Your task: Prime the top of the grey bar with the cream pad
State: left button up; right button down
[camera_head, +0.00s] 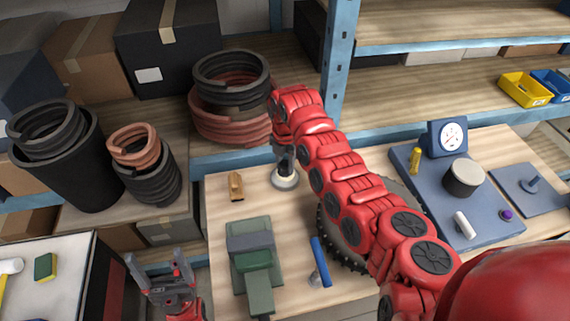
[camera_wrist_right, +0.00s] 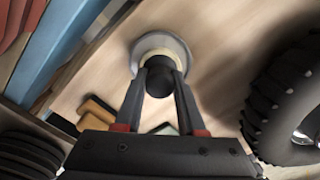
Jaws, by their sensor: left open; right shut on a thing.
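My right gripper (camera_head: 285,150) is shut on the dark knob (camera_wrist_right: 161,82) of the cream pad. The cream pad (camera_head: 286,173) shows as a pale band below the knob, at a round, pale grey dish (camera_head: 285,184) on the wooden bench; it also shows in the right wrist view (camera_wrist_right: 158,59). I cannot tell whether pad and dish touch. A grey bar (camera_head: 250,241) appears to lie across the green vise (camera_head: 258,279), nearer than the pad and to its left. My left gripper (camera_head: 158,268) is open and empty at the lower left, off the bench's left edge.
A wooden block (camera_head: 236,187) lies left of the dish. A blue-handled tool (camera_head: 320,262) lies right of the vise. A large black treaded wheel (camera_head: 330,243) is partly hidden behind my right arm. A blue shelf post (camera_head: 338,70) stands behind the bench.

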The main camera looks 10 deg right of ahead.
aim_at(285, 163)
jog(key=shift+s+f+b, duration=0.1)
jog(key=shift+f+b, duration=0.35)
jog(key=shift+f, duration=0.05)
dwell(1.6)
jog(key=shift+r, duration=0.1)
notch_tip(285, 163, up, 2)
jog(key=shift+p, duration=0.3)
jog(key=shift+r, duration=2.45)
jog(key=shift+f, duration=0.1)
